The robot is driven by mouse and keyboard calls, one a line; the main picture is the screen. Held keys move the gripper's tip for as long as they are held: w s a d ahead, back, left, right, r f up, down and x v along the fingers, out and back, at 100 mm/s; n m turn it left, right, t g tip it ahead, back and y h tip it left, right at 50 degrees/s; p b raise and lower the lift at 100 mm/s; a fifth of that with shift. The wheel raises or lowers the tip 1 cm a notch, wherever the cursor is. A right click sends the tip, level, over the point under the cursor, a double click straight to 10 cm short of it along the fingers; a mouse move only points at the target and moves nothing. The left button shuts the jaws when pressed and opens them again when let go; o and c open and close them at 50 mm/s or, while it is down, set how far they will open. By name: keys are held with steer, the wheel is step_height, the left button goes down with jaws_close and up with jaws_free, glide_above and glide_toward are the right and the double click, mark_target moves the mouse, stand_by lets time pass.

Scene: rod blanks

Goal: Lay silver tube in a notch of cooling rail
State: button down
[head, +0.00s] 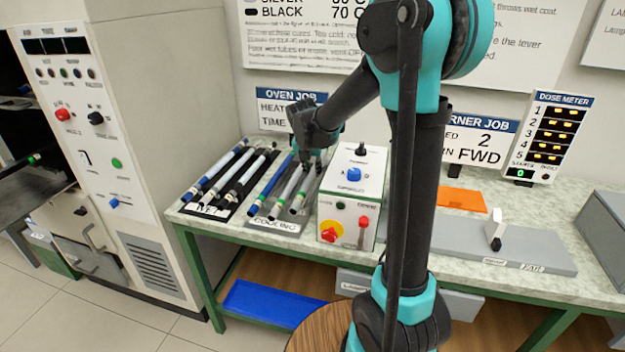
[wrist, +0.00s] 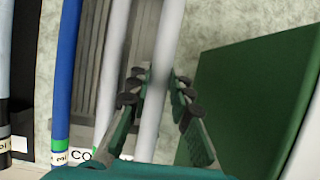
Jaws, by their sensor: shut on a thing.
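My gripper (head: 310,160) is over the cooling rail and shut on a silver tube (head: 301,192). In the wrist view my gripper (wrist: 157,95) has its fingers on both sides of this silver tube (wrist: 170,40), which runs lengthwise beside the rail's other tubes. The grey cooling rail (wrist: 91,55) shows slats at left, under a blue tube (wrist: 65,80) and another silver tube (wrist: 113,75). In the head view the blue tube (head: 270,187) and the other silver tube (head: 286,194) lie left of the held one. Whether the held tube touches a notch cannot be told.
The wet rail (head: 208,210) with several tubes lies left of the cooling rail. A control box (head: 350,195) with a blue knob stands close on the right. A grey rail with a lever (head: 496,230) and an orange sheet (head: 462,200) lie farther right.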

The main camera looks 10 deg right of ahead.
steer(key=shift+f, duration=1.95)
steer(key=c, duration=1.4)
jaws_free()
steer(key=shift+f, duration=0.15)
steer(key=shift+o, duration=0.2)
steer(key=v, duration=1.2)
